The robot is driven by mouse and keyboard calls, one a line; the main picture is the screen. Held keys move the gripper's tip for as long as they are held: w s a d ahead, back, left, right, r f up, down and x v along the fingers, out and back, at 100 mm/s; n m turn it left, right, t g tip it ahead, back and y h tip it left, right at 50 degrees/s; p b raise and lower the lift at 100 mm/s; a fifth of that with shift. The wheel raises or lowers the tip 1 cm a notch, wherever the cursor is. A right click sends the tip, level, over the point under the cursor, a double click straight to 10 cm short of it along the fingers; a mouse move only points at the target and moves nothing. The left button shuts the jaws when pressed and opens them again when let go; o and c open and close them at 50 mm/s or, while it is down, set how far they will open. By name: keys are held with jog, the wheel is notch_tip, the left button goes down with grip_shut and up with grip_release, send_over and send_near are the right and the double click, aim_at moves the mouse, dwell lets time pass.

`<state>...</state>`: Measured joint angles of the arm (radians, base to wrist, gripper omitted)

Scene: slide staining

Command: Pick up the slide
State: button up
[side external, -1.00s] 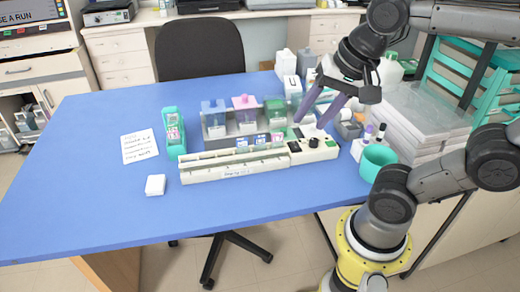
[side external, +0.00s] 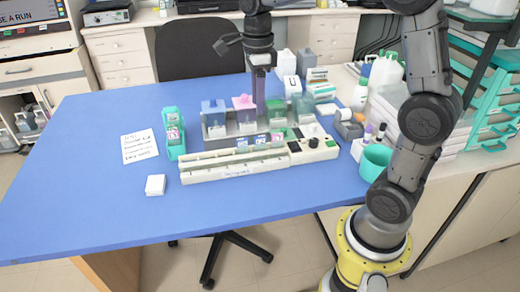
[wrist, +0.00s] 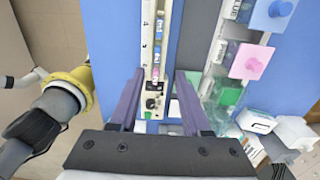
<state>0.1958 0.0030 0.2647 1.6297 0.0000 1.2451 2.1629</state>
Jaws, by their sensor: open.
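My gripper (side external: 260,112) hangs with its fingers pointing down, over the area of the staining jars and the long cream tray. In the wrist view my gripper (wrist: 159,78) is open, its two purple fingers spread with nothing between their tips. The cream tray (wrist: 147,45) runs lengthwise between and beyond the fingers; it also shows in the side view (side external: 205,175). Small narrow pieces that look like slides lie along its channel, one with a pinkish end (wrist: 155,72). Which one is the slide I cannot tell for sure.
A grey rack holds a blue jar (side external: 213,113), a pink-lidded jar (side external: 243,104) and a green jar, close by my fingers. A teal cup (side external: 375,161) stands right. The front blue table (side external: 250,215) is clear.

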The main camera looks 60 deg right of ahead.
aim_at(260, 137)
notch_tip(260, 137, down, 6)
jog(key=shift+f, duration=0.2)
jog(key=shift+s+f, duration=0.15)
jog(key=shift+f, duration=1.25)
jog(key=shift+s+f, duration=0.15)
jog(key=shift+f, duration=1.2)
grip_shut()
